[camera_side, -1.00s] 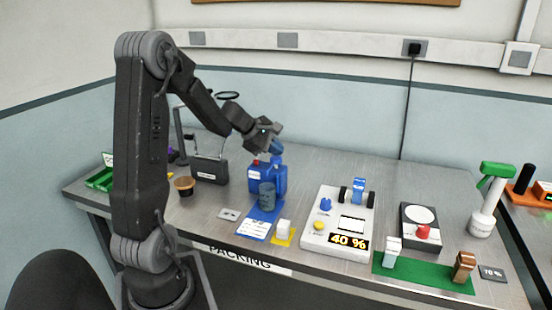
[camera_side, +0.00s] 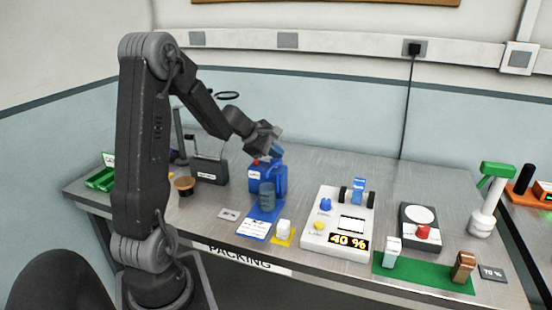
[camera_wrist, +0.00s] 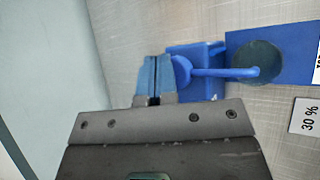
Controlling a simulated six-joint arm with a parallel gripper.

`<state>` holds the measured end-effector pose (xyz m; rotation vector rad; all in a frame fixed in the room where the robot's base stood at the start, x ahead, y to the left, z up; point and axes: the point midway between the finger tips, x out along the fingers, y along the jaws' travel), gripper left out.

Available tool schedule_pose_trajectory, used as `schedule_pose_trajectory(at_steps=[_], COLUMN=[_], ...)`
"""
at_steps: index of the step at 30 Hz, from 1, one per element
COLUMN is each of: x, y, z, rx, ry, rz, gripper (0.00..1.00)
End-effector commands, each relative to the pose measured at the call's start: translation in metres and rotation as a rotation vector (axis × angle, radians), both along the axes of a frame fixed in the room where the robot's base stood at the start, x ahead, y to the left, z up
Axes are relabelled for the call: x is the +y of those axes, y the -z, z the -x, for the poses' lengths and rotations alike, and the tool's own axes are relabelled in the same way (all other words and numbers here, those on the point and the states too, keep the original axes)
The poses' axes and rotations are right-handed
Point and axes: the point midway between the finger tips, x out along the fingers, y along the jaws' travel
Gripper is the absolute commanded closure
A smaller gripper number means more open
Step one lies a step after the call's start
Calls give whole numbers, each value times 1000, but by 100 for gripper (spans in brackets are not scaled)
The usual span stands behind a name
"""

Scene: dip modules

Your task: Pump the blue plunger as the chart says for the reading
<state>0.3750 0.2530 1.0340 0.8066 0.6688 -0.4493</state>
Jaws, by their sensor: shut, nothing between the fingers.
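The blue pump dispenser (camera_side: 281,180) stands upright on the bench, with a dark blue-grey cup (camera_side: 267,197) in front of it. In the wrist view the blue plunger (camera_wrist: 183,70) shows from above, its spout reaching over the cup (camera_wrist: 258,62). My gripper (camera_side: 277,152) is shut and empty at the top of the dispenser. In the wrist view its blue fingertips (camera_wrist: 155,76) lie right beside the plunger head; I cannot tell whether they touch. The chart card (camera_side: 254,228) lies before the cup, its print too small to read. The display (camera_side: 348,241) reads 40 %.
A 30 % card (camera_wrist: 308,117) lies near the chart. A white block on a yellow pad (camera_side: 284,231), the white console (camera_side: 338,222), a dark box with a red knob (camera_side: 420,228) and a green mat (camera_side: 424,276) stand right. A dark box (camera_side: 210,170) stands left.

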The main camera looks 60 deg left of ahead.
Motion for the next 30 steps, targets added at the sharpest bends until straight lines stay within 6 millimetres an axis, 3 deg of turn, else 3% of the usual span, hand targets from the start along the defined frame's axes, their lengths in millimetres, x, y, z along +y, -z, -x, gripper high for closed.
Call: schedule_pose_trajectory(at_steps=[17,30], x=[-1,0], y=[8,0], z=[0,0], rx=[3,1], ry=[0,1], rz=[2,-1], gripper=[100,100])
